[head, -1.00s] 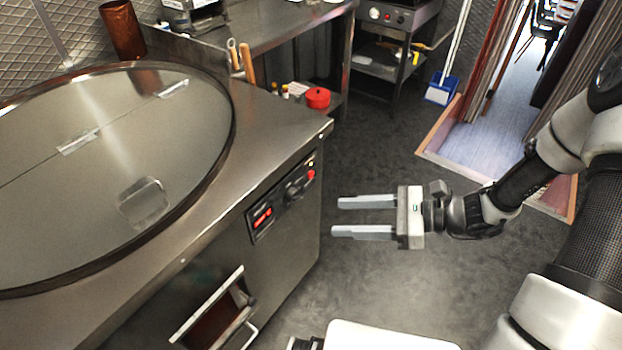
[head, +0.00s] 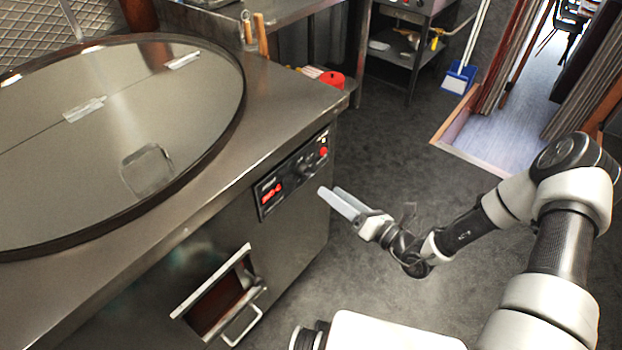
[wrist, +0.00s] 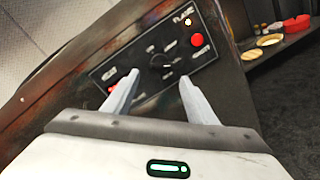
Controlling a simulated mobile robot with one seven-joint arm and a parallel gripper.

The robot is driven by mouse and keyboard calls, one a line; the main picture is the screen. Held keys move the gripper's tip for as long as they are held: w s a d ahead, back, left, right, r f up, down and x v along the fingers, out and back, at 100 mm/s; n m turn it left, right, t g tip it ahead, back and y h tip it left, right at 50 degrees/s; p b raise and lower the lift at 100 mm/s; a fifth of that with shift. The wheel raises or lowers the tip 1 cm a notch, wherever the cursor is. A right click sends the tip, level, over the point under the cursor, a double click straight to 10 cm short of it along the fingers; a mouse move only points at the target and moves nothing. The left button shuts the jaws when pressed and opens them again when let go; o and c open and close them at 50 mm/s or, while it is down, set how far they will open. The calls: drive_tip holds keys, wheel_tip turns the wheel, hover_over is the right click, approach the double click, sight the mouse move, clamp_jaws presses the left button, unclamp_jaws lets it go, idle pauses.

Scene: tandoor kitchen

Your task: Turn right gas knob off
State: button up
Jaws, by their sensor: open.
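The control panel (head: 293,172) is on the front face of the steel tandoor counter. It carries a dark round knob (head: 304,170), a red button (head: 323,153) to its right and a red switch (head: 272,193) to its left. In the wrist view the black knob (wrist: 160,62) is ringed by white markings, with the red button (wrist: 197,40) at its upper right. My gripper (head: 335,197) is open and empty, in front of the panel and apart from it. In the wrist view the fingertips (wrist: 158,82) sit either side of the knob's lower part.
A large round lid (head: 110,130) covers the counter top. An open hatch (head: 218,298) with a handle sits low on the counter front. A red pot (head: 333,79) stands on a shelf behind. The floor (head: 400,140) right of the counter is clear.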

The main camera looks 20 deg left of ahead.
sight(309, 176)
drive_tip(key=b+x, duration=0.1)
drive_tip(key=x, duration=0.8)
drive_tip(key=shift+a, duration=0.15)
drive_tip(key=c, duration=1)
drive_tip(key=shift+c, duration=0.2)
drive_tip(key=n, duration=0.8)
drive_tip(key=n+g+y+p, duration=0.1)
drive_tip(key=n, duration=0.8)
drive_tip(key=n+g+y, duration=0.1)
drive_tip(key=n, duration=0.7)
drive_tip(key=shift+w+f+p, duration=0.2)
drive_tip(key=shift+f+p, duration=0.05)
drive_tip(key=shift+p, duration=0.15)
drive_tip(key=shift+o, duration=0.2)
drive_tip(key=shift+n, duration=0.4)
